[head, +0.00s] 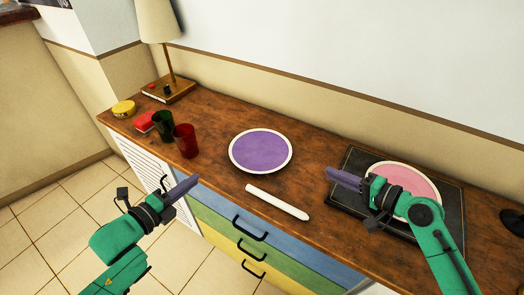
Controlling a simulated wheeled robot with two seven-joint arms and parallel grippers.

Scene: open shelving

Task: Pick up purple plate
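The purple plate (261,151), with a white rim, lies flat on the middle of the wooden cabinet top. My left gripper (184,187) is in front of the cabinet's edge, to the lower left of the plate and apart from it. My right gripper (342,177) is over the right part of the cabinet, right of the plate and apart from it. Both grippers look empty. The finger gaps are too small to tell open from shut.
A white stick-like object (278,202) lies in front of the plate. A pink plate (405,186) sits on a black board (345,199) beneath my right arm. Red (185,141) and green cups (163,125), a red item (145,121), a yellow item (123,108) and a lamp (160,22) stand left.

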